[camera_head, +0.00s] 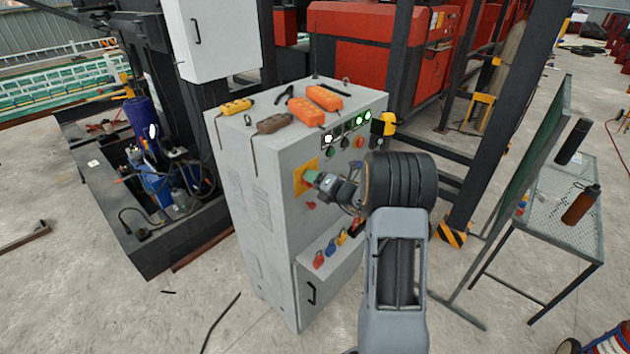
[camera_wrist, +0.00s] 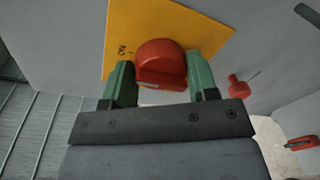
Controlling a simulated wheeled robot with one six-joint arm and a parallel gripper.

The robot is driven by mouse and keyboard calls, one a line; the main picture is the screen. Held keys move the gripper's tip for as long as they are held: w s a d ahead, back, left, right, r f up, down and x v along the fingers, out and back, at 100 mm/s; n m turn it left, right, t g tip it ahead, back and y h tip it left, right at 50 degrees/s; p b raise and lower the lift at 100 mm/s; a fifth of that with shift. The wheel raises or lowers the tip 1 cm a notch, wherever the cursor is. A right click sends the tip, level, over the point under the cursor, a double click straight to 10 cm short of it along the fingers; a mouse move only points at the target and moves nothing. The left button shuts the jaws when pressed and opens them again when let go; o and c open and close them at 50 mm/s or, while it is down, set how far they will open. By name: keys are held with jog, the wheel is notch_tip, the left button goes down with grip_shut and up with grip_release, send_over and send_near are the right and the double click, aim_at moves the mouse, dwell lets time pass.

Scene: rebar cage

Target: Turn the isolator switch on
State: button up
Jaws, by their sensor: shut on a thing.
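The isolator switch is a red rotary knob (camera_wrist: 161,62) on a yellow plate (camera_wrist: 200,30), which also shows on the cabinet's front in the head view (camera_head: 300,181). My gripper (camera_wrist: 160,80) has its green fingers on either side of the knob, shut on it. In the head view my gripper (camera_head: 313,177) reaches the yellow plate from the right and hides most of the knob. Lettering shows on the plate left of the knob, too small to read surely.
The grey cabinet (camera_head: 262,190) carries orange pendant controls (camera_head: 306,111) on top. Lit buttons (camera_head: 345,130) sit above the switch and coloured padlocks (camera_head: 331,247) below. A small red knob (camera_wrist: 238,86) is beside the plate. A mesh table (camera_head: 560,215) stands at right.

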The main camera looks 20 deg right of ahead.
jog(key=o, duration=0.9)
jog(key=b+v, duration=0.2)
jog(key=v, duration=1.1)
jog(key=shift+s+b, duration=0.4)
jog(key=shift+d+r, duration=0.1)
jog(key=shift+r, duration=0.05)
